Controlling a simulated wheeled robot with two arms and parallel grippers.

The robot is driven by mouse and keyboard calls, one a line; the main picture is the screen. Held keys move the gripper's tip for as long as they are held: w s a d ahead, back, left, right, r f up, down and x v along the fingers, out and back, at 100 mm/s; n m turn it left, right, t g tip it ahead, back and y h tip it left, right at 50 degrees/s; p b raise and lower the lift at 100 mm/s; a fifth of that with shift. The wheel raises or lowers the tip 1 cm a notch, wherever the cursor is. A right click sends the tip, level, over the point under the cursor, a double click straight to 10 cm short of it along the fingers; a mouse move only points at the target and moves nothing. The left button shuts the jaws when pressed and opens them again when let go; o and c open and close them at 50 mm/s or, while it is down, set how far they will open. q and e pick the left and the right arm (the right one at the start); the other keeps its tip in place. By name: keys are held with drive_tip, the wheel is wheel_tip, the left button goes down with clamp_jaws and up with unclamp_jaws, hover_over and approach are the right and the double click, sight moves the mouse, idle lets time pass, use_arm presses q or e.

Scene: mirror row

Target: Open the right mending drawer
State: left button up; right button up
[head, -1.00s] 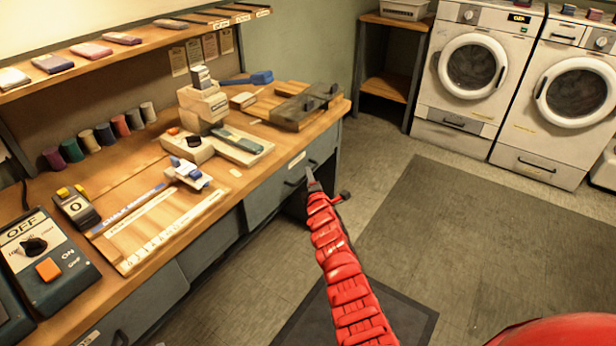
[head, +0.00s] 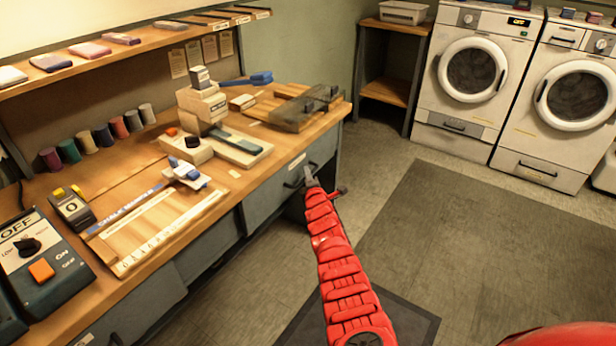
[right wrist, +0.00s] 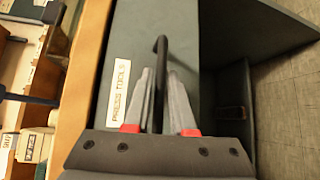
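My right gripper (head: 309,178) is at this drawer's handle. In the right wrist view the fingers (right wrist: 161,88) lie on either side of the handle bar; whether they press on it cannot be told. Drawer fronts further left (head: 210,246) also appear closed. My left gripper is out of view.
The wooden bench top (head: 232,186) holds a chalk marker board, a stacked block device, spools and a switch box (head: 40,265). Floor (head: 400,140) in front of the drawer is open. Two washing machines (head: 472,75) and a small shelf (head: 385,88) stand beyond.

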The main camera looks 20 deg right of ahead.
clamp_jaws()
idle(1.1)
